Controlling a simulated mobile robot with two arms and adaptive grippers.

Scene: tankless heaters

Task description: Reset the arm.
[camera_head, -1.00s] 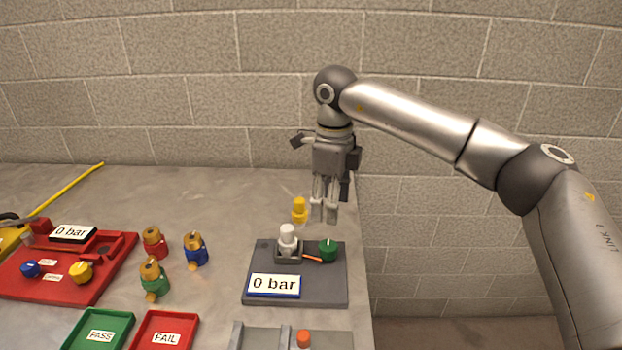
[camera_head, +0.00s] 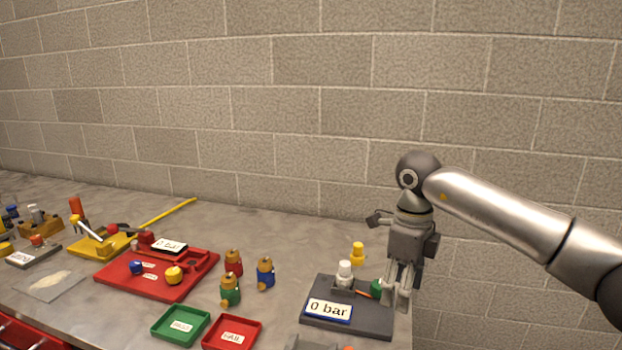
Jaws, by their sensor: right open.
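My right gripper (camera_head: 396,302) is open and empty. The plate carries a white-capped fitting (camera_head: 344,271) and a "0 bar" display (camera_head: 329,310). My right arm comes in from the right edge. My left gripper is not in view.
A yellow fitting (camera_head: 357,253) stands behind the plate. Red, blue and green-based brass valves (camera_head: 230,290) stand left of it. Green (camera_head: 181,343) and red (camera_head: 205,346) trays lie at the front. A red test plate (camera_head: 120,279) lies left. The back wall is close.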

